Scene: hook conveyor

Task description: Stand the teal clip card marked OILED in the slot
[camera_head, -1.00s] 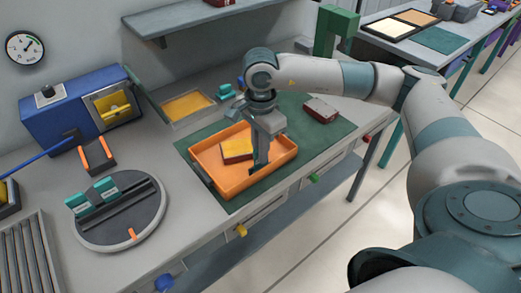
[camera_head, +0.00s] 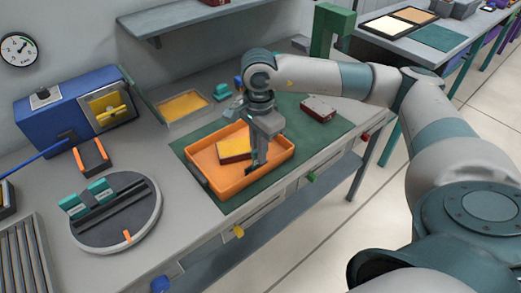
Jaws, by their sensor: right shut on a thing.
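My right gripper (camera_head: 253,166) points down into the orange tray (camera_head: 229,190), beside a yellow-topped block with a dark red side (camera_head: 234,149). It is shut on a small, thin, dark teal piece at its fingertips, mostly hidden by the fingers. I cannot read any marking on it. Teal clip pieces (camera_head: 99,187) stand at the back of a grey round turntable (camera_head: 115,212) on the left. A long dark slotted bar (camera_head: 125,206) crosses the turntable. The word OILED is not legible anywhere. My left gripper is not in view.
A blue machine (camera_head: 72,108) with a yellow window stands at the back left, with an orange-and-black holder (camera_head: 92,156) before it. A yellow-bottomed tray (camera_head: 183,105) and a teal piece (camera_head: 222,91) lie behind. A red-and-grey box (camera_head: 318,108) sits on the green mat.

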